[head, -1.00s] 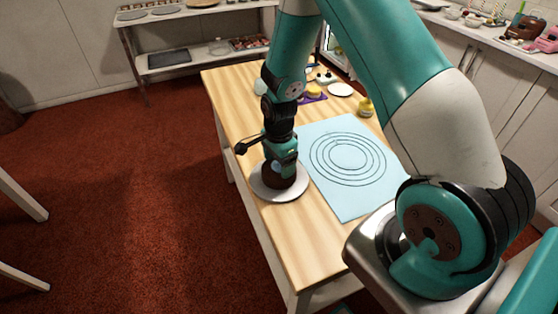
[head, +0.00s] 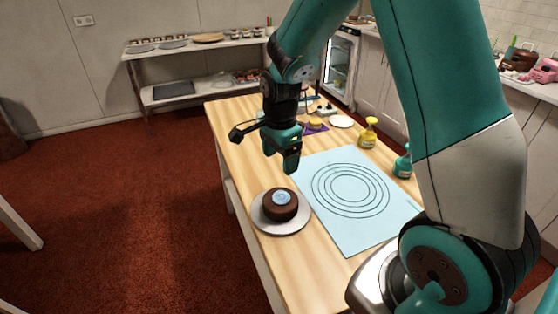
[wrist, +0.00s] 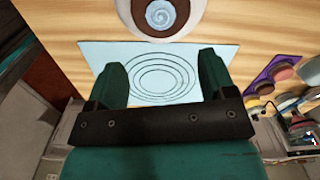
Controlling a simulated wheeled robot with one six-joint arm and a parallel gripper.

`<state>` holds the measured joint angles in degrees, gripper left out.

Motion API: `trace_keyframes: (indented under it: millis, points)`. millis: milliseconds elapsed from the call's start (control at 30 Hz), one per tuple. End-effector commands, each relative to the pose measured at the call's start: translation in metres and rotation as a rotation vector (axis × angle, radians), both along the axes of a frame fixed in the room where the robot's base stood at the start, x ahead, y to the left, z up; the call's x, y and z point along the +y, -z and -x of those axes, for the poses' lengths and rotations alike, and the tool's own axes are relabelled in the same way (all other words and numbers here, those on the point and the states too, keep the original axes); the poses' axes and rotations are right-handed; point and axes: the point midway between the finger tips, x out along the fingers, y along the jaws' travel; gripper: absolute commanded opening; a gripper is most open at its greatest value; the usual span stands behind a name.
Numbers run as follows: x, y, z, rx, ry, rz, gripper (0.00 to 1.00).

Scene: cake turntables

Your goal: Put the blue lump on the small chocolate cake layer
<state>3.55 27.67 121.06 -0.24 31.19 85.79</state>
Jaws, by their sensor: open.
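The small chocolate cake layer (head: 279,208) sits on a pale round turntable (head: 298,224) near the left edge of the table. The blue lump (head: 282,198) lies on top of the cake, near its middle. In the wrist view the blue lump (wrist: 161,14) shows as a pale blue swirl on the brown cake (wrist: 142,20), cut by the top edge. My gripper (head: 287,163) is above and behind the cake, apart from it. In the wrist view its two fingers (wrist: 161,75) are spread with nothing between them.
A light blue mat (head: 345,235) with drawn rings lies to the right of the cake. Yellow (head: 368,133) and teal (head: 402,162) bottles stand beyond it. A purple mat (head: 316,130) with small items lies at the far end.

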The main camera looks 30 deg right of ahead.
Motion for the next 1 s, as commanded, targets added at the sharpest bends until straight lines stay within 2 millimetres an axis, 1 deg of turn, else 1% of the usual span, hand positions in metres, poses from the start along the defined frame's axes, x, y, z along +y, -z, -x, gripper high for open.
trace_keyframes:
  millis: [67, 167, 200, 267, 300, 367, 400, 500, 600, 700, 733, 1000]
  points:
    - [0.013, -0.015, 0.006, -0.014, -0.098, -0.017, 0.77]
    - [0.045, -0.046, 0.026, -0.051, -0.388, -0.065, 0.77]
    - [0.062, -0.061, 0.039, -0.075, -0.549, -0.088, 0.77]
    - [0.088, -0.083, 0.064, -0.115, -0.816, -0.124, 0.77]
    - [0.104, -0.096, 0.083, -0.145, -0.999, -0.145, 0.77]
    - [0.124, -0.112, 0.112, -0.194, -1.264, -0.169, 0.77]
    - [0.135, -0.121, 0.131, -0.228, -1.43, -0.181, 0.77]
    - [0.155, -0.137, 0.173, -0.306, -1.78, -0.199, 0.77]
    - [0.164, -0.145, 0.202, -0.365, -2.014, -0.204, 0.77]
    - [0.168, -0.148, 0.216, -0.394, -2.128, -0.206, 0.77]
    - [0.169, -0.148, 0.217, -0.397, -2.142, -0.207, 0.77]
    - [0.169, -0.148, 0.217, -0.399, -2.149, -0.206, 0.77]
